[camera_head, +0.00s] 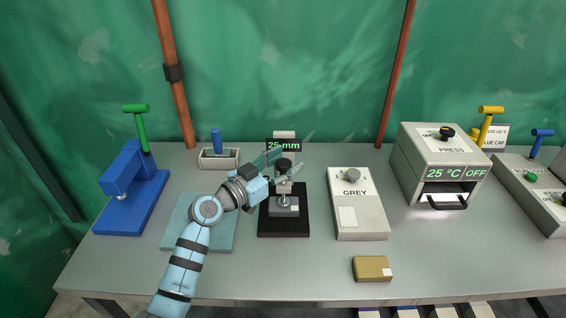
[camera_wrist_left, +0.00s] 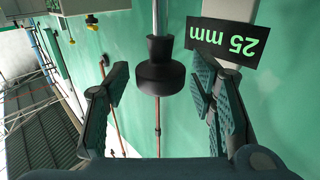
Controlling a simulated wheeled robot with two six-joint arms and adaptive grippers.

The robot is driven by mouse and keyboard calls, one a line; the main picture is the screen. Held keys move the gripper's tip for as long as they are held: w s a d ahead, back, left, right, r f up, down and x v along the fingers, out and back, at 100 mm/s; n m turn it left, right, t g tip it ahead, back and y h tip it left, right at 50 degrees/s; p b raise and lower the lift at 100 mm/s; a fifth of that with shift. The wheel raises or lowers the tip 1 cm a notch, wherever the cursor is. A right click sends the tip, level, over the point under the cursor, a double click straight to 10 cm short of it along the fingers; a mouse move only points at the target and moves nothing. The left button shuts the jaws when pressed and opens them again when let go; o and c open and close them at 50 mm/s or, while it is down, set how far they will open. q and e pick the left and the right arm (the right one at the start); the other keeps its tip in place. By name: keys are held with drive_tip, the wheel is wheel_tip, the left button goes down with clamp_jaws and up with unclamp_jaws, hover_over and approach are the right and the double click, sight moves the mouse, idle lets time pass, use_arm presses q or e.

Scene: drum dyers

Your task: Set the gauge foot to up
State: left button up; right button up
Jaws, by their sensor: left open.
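The gauge stands on a black base (camera_head: 297,222) in the middle of the table. Its display (camera_head: 283,146) reads 25 mm, and the display also shows upside down in the left wrist view (camera_wrist_left: 228,38). A grey block with a white label (camera_head: 283,207) lies on the base under the gauge's foot; I cannot tell whether they touch. My left gripper (camera_head: 274,157) is open at the knob. In the left wrist view the knob (camera_wrist_left: 160,72) sits between the spread fingers, apart from both. My right gripper is out of view.
A pale blue mat (camera_head: 178,224) lies under my left arm. A blue hand press (camera_head: 125,205) and a small bin (camera_head: 219,163) are left. The GREY box (camera_head: 358,210), a tan box (camera_head: 372,268) and the PRESS oven (camera_head: 440,153) are right.

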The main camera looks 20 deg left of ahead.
use_arm(q)
drive_tip(key=shift+c, duration=0.2)
drive_tip(key=shift+f, duration=0.1)
clamp_jaws()
drive_tip(key=shift+r+p, duration=0.85)
drive_tip(key=shift+r, duration=0.75)
drive_tip(key=shift+w, duration=0.1)
drive_tip(key=shift+o, duration=0.2)
unclamp_jaws()
